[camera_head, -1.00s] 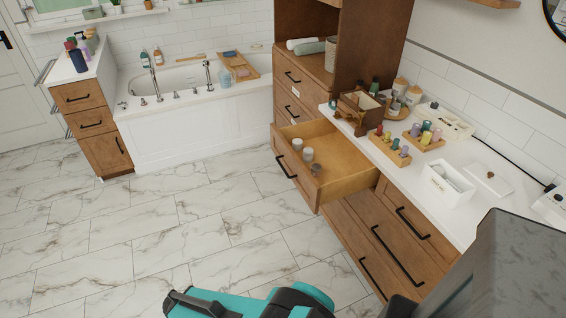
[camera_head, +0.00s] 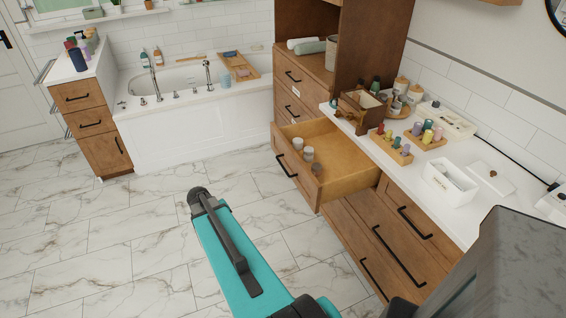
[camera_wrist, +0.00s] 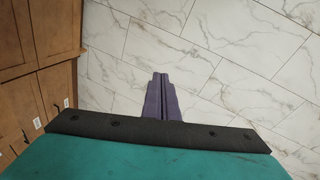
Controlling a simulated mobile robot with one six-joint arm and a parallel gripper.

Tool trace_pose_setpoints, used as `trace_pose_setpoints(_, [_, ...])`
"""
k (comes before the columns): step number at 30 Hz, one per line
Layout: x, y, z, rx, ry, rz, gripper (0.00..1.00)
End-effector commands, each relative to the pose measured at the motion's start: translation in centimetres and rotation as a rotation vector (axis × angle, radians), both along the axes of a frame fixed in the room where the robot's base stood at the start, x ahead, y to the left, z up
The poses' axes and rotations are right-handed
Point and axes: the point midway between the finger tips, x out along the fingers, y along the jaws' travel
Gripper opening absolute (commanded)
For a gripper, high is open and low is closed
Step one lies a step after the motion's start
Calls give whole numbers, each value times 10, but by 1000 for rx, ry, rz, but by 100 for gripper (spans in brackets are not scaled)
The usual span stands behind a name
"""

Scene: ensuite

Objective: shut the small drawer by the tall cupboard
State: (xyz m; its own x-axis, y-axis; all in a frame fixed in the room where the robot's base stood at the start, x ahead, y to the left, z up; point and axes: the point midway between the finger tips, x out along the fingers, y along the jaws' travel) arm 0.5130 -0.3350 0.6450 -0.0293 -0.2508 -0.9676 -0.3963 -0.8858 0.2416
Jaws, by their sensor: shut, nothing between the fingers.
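The small wooden drawer (camera_head: 296,179) next to the tall cupboard (camera_head: 343,70) is pulled well out from the vanity in the head view. Its black bar handle (camera_head: 285,166) faces left, and several small jars (camera_head: 308,153) stand inside. In the head view my teal arm reaches up over the floor left of the drawer, apart from it; the fingers cannot be made out there. In the wrist view my gripper (camera_wrist: 160,76) is shut and empty, over bare marble floor. Wooden fronts (camera_wrist: 35,65) show at the left of that view; I cannot tell which ones.
The white counter (camera_head: 415,165) holds a wooden box (camera_head: 362,108), trays of small bottles (camera_head: 392,147) and a white box (camera_head: 449,183). Lower drawers (camera_head: 385,240) below are shut. A bathtub (camera_head: 180,115) and small cabinet stand at the back. The marble floor (camera_head: 150,225) is clear.

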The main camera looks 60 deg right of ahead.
Motion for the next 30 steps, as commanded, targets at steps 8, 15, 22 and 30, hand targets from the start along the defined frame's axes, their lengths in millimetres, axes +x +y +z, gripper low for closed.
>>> trace_pose_setpoints(8, [-3,-132,78,-157,-108,-127,0])
trace_pose_setpoints(15, [-35,-233,151,-296,-172,-229,0])
trace_pose_setpoints(22, [-62,-284,195,-376,-197,-283,0])
trace_pose_setpoints(30, [-68,-291,203,-390,-200,-292,0])
